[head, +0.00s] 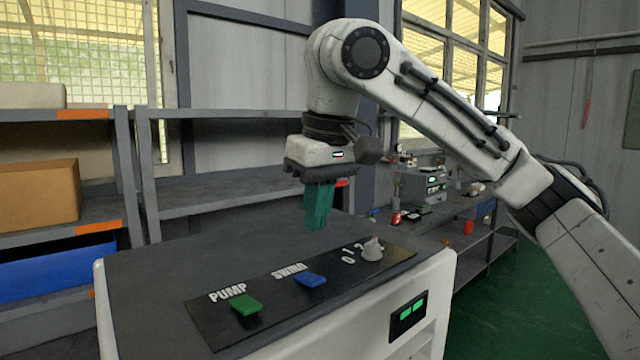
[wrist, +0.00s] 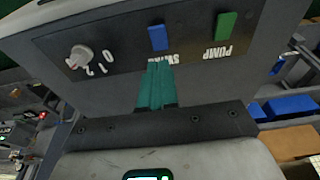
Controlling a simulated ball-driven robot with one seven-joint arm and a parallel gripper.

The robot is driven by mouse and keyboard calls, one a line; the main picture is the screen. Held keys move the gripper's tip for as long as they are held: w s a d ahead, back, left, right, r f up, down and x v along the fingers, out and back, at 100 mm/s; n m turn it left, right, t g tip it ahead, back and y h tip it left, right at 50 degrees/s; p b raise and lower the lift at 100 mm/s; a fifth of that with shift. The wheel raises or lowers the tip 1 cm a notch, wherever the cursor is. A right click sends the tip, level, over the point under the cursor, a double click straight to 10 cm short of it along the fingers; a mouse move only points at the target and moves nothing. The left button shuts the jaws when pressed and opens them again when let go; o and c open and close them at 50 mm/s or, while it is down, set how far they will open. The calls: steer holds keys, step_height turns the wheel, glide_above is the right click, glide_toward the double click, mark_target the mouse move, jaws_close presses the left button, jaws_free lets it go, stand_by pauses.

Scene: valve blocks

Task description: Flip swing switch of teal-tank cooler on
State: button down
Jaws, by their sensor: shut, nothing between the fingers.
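The cooler (head: 150,265) has a dark grey top and pale sides. Its black panel (head: 275,305) carries a blue rocker switch (head: 311,279) with a partly readable label that seems to read SWING. The blue switch also shows in the wrist view (wrist: 158,38); I cannot tell which way it is tipped. My gripper (head: 316,226) has teal fingers, shut and empty, pointing down above the cooler's top behind the blue switch. In the wrist view the fingertips (wrist: 159,65) appear just short of the blue switch, covering part of its label. No teal tank is visible.
A green PUMP switch (head: 245,304) and a grey rotary knob (head: 372,249) flank the blue switch. A green-lit display (head: 408,314) is on the cooler's side. Shelves with a cardboard box (head: 38,194) and a blue bin (head: 55,272) stand at left; a cluttered bench stands behind right.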

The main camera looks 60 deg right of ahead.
glide_above(314, 278)
steer(key=f, duration=0.5)
steer(key=shift+s+a+f+p, duration=0.15)
steer(key=shift+s+f+p, duration=0.2)
steer(key=shift+p, duration=0.05)
steer(key=shift+s+f, duration=0.1)
steer(key=shift+f, duration=0.7)
